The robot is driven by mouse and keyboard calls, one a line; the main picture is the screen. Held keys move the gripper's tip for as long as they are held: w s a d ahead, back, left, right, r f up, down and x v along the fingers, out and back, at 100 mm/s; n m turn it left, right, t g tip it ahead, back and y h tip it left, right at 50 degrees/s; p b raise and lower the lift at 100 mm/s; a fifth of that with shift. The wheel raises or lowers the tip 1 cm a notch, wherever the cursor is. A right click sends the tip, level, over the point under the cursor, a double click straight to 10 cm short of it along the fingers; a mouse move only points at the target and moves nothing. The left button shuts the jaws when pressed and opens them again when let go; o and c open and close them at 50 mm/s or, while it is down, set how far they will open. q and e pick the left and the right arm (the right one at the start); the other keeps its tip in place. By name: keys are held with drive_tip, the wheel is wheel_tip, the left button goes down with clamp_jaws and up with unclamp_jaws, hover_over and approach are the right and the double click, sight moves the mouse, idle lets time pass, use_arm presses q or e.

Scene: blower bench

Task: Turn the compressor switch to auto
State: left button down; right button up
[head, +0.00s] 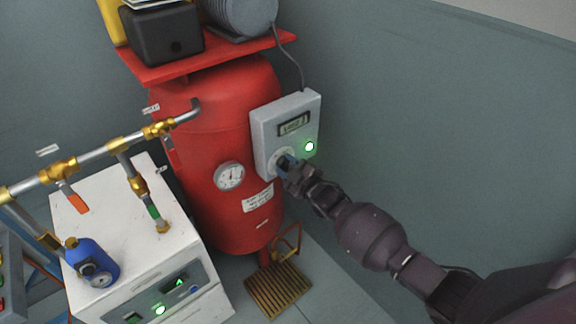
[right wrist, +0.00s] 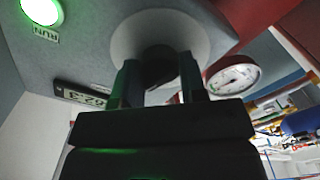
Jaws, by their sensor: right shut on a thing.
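The compressor's grey control box (head: 262,130) is mounted at the right side of the red tank (head: 205,180). Its round switch (head: 274,162) sits low on the front face, with a pale disc behind a dark knob. My right gripper (head: 285,162) is at the switch, its fingers shut on the knob. In the right wrist view the fingers (right wrist: 160,85) stand on both sides of the dark switch knob (right wrist: 158,62), in front of the pale disc (right wrist: 205,35). The knob's pointing direction is hidden by the gripper. My left gripper is not in view.
A green lamp (head: 309,146) is lit on the box, labelled RUN in the wrist view, below a small display (head: 294,124). A pressure gauge (head: 229,175) is on the tank. A white dryer cabinet (head: 95,215) and pipes (head: 90,158) stand left. A wall is at right.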

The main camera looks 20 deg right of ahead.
drive_tip(key=shift+m, duration=1.3)
drive_tip(key=o, duration=0.9)
